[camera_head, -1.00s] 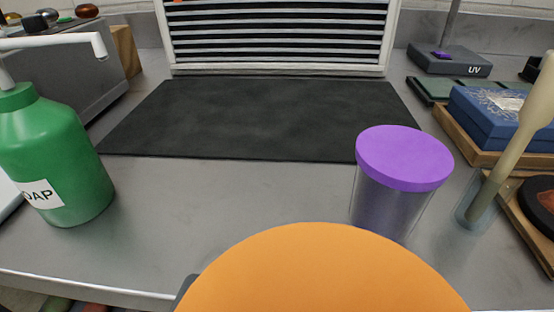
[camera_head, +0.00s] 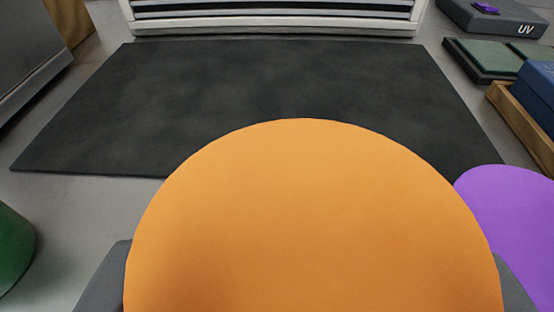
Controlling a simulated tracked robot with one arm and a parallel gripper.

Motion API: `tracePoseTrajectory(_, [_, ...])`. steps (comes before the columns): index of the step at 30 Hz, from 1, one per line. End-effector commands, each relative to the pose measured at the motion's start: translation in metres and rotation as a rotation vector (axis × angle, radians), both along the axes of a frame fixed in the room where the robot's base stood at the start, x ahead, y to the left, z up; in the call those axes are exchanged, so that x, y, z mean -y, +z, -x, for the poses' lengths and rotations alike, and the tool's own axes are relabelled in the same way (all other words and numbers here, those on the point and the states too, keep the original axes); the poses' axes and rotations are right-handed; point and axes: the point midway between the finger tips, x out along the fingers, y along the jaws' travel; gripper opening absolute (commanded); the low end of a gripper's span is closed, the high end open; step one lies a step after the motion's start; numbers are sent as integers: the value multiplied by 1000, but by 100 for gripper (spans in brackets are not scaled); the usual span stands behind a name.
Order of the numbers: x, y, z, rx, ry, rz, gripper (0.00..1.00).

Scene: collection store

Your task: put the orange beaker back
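The orange beaker (camera_head: 312,220) fills the lower middle of the view, seen from above, so that only its round orange top shows. My gripper (camera_head: 312,285) has a grey finger on each side of it, at the lower left and lower right, and appears shut on it. The beaker hides the fingertips and whatever is under it. A purple-topped beaker (camera_head: 512,225) stands close at the right, partly cut off by the frame edge.
A black mat (camera_head: 250,90) lies ahead on the grey bench, in front of a slatted unit (camera_head: 275,22). A green bottle (camera_head: 12,250) is at the left edge. A UV box (camera_head: 490,18), green-topped pads (camera_head: 490,58) and a wooden tray (camera_head: 520,125) with a blue box are at the right.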

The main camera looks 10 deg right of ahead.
Motion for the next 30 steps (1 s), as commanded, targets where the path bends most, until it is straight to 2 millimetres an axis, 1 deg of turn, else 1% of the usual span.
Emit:
tracePoseTrajectory(1, [2,-1,-7,1,-2,0,30])
tracePoseTrajectory(3, [3,-1,-13,2,-2,1,30])
tracePoseTrajectory(7, [3,0,-20,4,-1,1,30])
tracePoseTrajectory(11, [3,-9,-20,0,0,1,30])
tracePoseTrajectory(15, [3,-29,-19,-5,1,0,30])
tracePoseTrajectory(18, [3,-37,-19,-2,0,2,30])
tracePoseTrajectory(29, [3,-39,-20,1,1,1,30])
tracePoseTrajectory(30, [3,-38,-20,1,1,0,68])
